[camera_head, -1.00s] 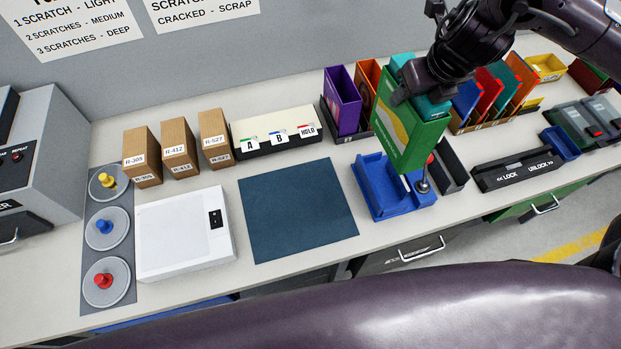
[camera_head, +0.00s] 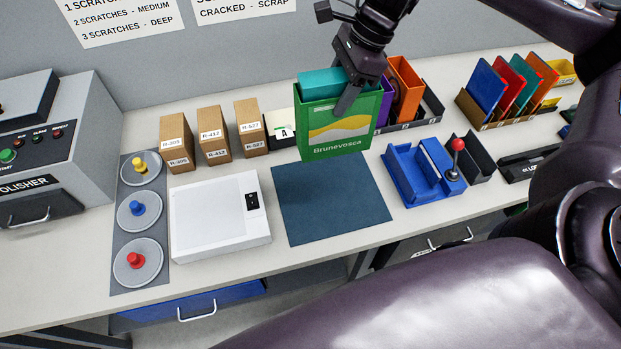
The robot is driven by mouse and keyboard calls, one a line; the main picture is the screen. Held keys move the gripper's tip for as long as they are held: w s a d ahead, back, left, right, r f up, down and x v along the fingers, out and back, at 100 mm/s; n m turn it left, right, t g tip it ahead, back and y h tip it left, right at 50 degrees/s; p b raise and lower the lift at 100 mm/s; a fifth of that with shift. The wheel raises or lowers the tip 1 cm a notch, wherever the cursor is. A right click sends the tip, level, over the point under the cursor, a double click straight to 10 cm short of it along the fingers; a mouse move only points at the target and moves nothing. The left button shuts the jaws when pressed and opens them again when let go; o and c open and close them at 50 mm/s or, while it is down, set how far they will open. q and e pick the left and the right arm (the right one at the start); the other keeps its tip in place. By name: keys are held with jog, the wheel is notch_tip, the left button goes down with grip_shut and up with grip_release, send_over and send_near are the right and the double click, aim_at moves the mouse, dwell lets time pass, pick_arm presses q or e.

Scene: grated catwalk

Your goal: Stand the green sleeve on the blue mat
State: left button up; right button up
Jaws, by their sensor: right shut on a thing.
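The green sleeve (camera_head: 335,137), printed with a white and yellow wave and the word "Brunevosca", is upright with a slight tilt in the picture. A teal piece (camera_head: 325,83) shows in its open top. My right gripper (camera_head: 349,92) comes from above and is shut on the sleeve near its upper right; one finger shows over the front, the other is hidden. The sleeve's lower edge overlaps the back edge of the blue mat (camera_head: 332,210); it looks held up, though the gap below is hard to judge. The mat's visible surface is bare. My left gripper is not in view.
A white box with a black switch (camera_head: 215,220) lies left of the mat. A blue fixture with a red-knobbed lever (camera_head: 418,182) stands right of it. Cardboard boxes (camera_head: 213,133) and a card file (camera_head: 281,124) stand behind. A purple and orange sleeve rack (camera_head: 405,90) is at back right.

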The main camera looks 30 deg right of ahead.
aim_at(334, 142)
notch_tip(334, 142, down, 8)
jog(key=b, duration=0.4)
jog(key=shift+d+b, duration=0.15)
jog(key=shift+b, duration=0.15)
notch_tip(334, 142, down, 7)
jog(key=b, duration=0.3)
jog(key=shift+r, duration=0.15)
jog(key=shift+f+p, duration=0.2)
jog(key=shift+p, duration=0.2)
notch_tip(334, 142, down, 5)
jog(key=shift+r+p, duration=0.1)
jog(key=shift+p, duration=0.45)
